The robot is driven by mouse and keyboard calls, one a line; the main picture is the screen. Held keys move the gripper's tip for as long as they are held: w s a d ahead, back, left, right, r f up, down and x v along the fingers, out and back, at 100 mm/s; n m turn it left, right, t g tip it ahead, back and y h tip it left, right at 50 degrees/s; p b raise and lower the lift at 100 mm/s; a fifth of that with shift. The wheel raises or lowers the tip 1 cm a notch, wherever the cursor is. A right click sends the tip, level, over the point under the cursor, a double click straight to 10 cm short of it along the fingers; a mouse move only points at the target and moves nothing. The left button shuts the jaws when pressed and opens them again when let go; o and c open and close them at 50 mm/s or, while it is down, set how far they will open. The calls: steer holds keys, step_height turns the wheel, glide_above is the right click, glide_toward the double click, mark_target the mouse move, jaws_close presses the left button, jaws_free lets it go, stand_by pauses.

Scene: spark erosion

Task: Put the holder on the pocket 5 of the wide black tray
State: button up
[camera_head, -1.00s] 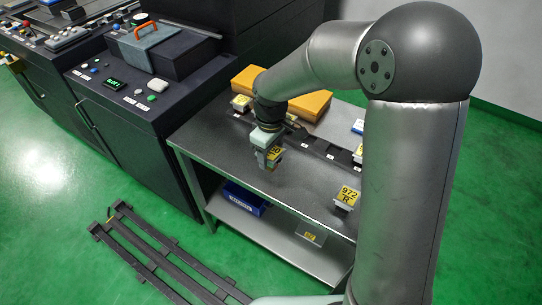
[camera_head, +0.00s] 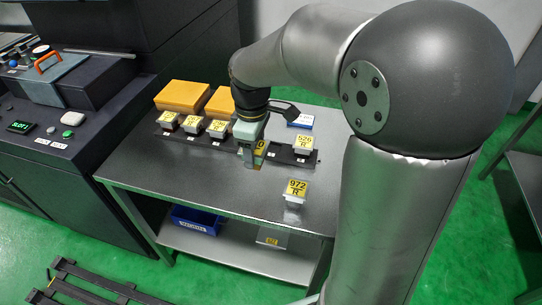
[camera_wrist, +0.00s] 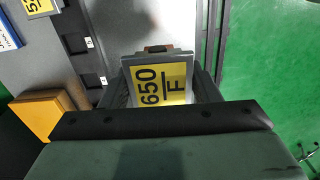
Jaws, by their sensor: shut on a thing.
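A holder with a yellow label reading 650 F (camera_wrist: 165,85) is clamped between the fingers of my gripper (camera_wrist: 160,98). In the head view my gripper (camera_head: 251,160) points down at the front side of the wide black tray (camera_head: 284,157), and the held holder (camera_head: 260,149) is partly hidden by it. I cannot tell its height over the table. Several yellow-labelled holders (camera_head: 193,125) sit in the tray's left part, and one (camera_head: 303,143) sits at its right end. In the wrist view two empty tray pockets (camera_wrist: 76,43) show beside white number tags, too small to read.
A holder marked 972 R (camera_head: 295,189) stands on the grey table (camera_head: 190,166) near the front right. Yellow boxes (camera_head: 183,95) and a blue-and-white box (camera_head: 300,120) lie behind the tray. A blue bin (camera_head: 196,221) is on the lower shelf. The table's front left is clear.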

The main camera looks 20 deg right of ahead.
steer(key=w+d+b, duration=0.1)
steer(key=w+d, duration=0.1)
steer(key=d, duration=0.6)
steer(key=w+f, duration=0.3)
steer(key=w, duration=0.1)
steer(key=w+d+f+p, duration=0.1)
steer(key=w+f, duration=0.2)
steer(key=w, duration=0.2)
steer(key=w+f, duration=0.3)
steer(key=w, duration=0.1)
steer(key=shift+w+d+f+p, duration=0.15)
steer(key=shift+d+f+p, duration=0.1)
steer(key=shift+d+p, duration=0.15)
steer(key=shift+f, duration=1.45)
steer(key=shift+f, duration=0.2)
steer(key=o, duration=1.4)
steer(key=shift+o, duration=0.2)
